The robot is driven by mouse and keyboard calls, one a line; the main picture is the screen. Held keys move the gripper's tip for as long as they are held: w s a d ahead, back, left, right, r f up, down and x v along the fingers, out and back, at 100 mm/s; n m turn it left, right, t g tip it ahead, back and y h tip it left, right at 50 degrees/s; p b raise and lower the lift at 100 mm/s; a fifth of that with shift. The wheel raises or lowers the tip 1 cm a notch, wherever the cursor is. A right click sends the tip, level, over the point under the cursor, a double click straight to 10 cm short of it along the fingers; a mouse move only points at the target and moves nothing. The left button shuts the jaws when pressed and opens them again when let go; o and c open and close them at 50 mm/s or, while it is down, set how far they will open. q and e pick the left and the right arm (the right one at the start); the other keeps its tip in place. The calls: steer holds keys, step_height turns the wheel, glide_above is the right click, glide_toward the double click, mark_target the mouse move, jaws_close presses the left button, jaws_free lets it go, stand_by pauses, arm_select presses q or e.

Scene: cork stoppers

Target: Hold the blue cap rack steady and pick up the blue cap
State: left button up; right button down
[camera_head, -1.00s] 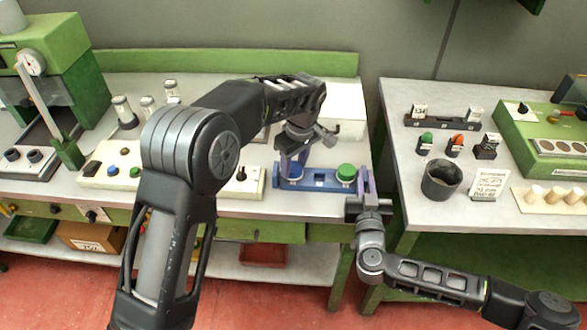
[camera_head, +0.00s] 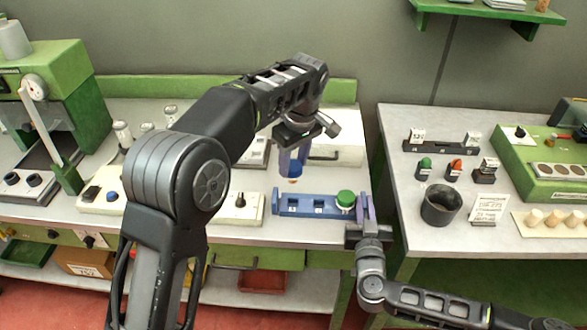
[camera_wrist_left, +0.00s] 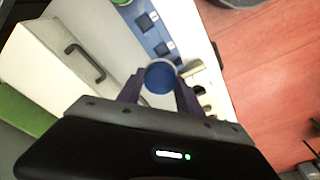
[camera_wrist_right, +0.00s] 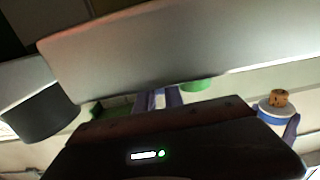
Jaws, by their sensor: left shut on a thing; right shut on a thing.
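The blue cap rack (camera_head: 308,204) lies on the left bench, and its two visible slots to the left are empty. My right gripper (camera_head: 366,210) is shut on the rack's right end, beside the green cap (camera_head: 346,198). My left gripper (camera_head: 292,162) is shut on the blue cap (camera_wrist_left: 160,77) and holds it above and behind the rack, clear of it. A brown cork (camera_wrist_right: 279,97) sticks out of the blue cap and points down in the head view. The left fingers partly hide the cap in the head view.
A white box with a handle (camera_head: 335,152) stands behind the rack. A control panel (camera_head: 240,205) with a black knob is left of it. A gap separates this bench from the right bench, which holds a dark cup (camera_head: 440,204) and a sign (camera_head: 488,208).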

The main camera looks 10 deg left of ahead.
stand_by(0.4)
steer(key=c, duration=1.4)
jaws_free()
steer(key=shift+o, duration=0.2)
steer(key=s+d, duration=0.1)
steer(key=s, duration=1.1)
arm_select(q)
steer(key=shift+f, duration=0.1)
